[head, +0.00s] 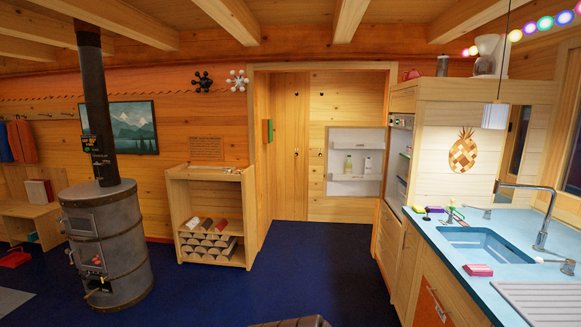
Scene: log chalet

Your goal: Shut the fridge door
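The fridge door (355,187) stands wide open at the far end of the kitchen units, swung out to the left of the fridge. Its white inner side faces me, with racks holding a few bottles and cartons. The fridge (398,150) is built into the tall wooden cabinet at the right; its lit interior shows only as a narrow slanted strip. Neither of my grippers is in the head view.
Kitchen drawers and a blue counter (480,258) with a sink line the right. A log shelf (210,215) and a round metal stove (105,240) stand at the left.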

